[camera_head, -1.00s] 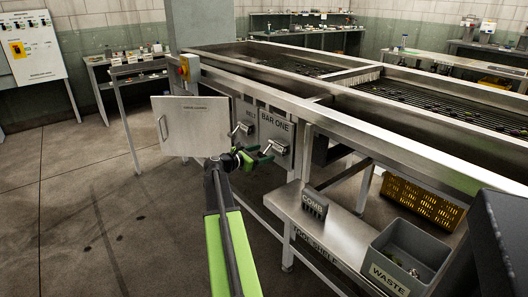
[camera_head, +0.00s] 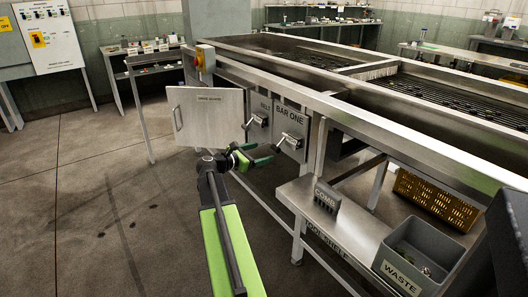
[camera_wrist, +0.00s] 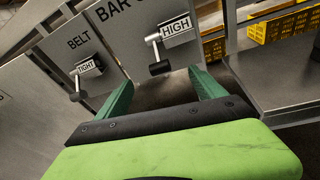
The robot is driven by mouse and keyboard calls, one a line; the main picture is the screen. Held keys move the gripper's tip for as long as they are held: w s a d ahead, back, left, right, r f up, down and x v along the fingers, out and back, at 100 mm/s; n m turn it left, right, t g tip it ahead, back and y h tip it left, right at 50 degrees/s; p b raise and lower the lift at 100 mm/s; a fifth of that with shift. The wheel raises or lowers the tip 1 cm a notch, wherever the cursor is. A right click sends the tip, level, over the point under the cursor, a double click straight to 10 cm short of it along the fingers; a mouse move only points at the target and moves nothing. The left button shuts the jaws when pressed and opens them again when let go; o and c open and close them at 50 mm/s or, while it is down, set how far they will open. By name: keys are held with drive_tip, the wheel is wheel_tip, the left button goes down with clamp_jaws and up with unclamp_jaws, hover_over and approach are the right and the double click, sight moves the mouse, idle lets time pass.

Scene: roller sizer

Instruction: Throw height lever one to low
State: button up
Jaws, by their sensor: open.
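The BAR ONE lever (camera_head: 291,141) is a metal arm with a dark grip on a grey plate. In the wrist view the lever (camera_wrist: 155,48) hangs down beside a HIGH label (camera_wrist: 175,27), with its black grip lowest. My gripper (camera_head: 266,154) is open and empty, just left of and below this lever in the head view. In the wrist view my gripper (camera_wrist: 162,82) has its green fingers spread, with the lever's grip just beyond the gap. No contact shows.
The BELT lever (camera_wrist: 78,85), beside a TIGHT label, is on the adjacent plate to the left. A hinged grey panel (camera_head: 205,117) stands left of it. A shelf (camera_head: 320,225) with a COMB block (camera_head: 327,195) and WASTE bin (camera_head: 385,275) juts out at right. Floor at left is clear.

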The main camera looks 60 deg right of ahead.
drive_tip(key=f+v, duration=0.1)
drive_tip(key=v, duration=0.9)
drive_tip(key=shift+f, duration=0.4)
drive_tip(key=shift+a, duration=0.1)
drive_tip(key=p+v, duration=0.3)
drive_tip(key=v, duration=1.4)
drive_tip(key=shift+a, duration=0.2)
drive_tip(key=w+a+f+m+t+y, duration=0.1)
drive_tip(key=w+a+f+t+y, duration=0.15)
drive_tip(key=a+f, duration=0.6)
drive_tip(key=w+a+f+t+y, duration=0.25)
drive_tip(key=a+f+y, duration=0.2)
drive_tip(key=a, duration=0.75)
drive_tip(key=a+f+m+y, duration=0.3)
drive_tip(key=a+m+y, duration=0.15)
drive_tip(key=a, duration=0.45)
drive_tip(key=a+f+m+y, duration=0.35)
drive_tip(key=a+m, duration=0.25)
drive_tip(key=a, duration=0.4)
wheel_tip(320, 180, up, 24)
drive_tip(key=m+p, duration=0.1)
drive_tip(key=p, duration=2.3)
drive_tip(key=shift+s+d+r, duration=0.15)
drive_tip(key=shift+s+d, duration=0.05)
drive_tip(key=shift+s, duration=0.15)
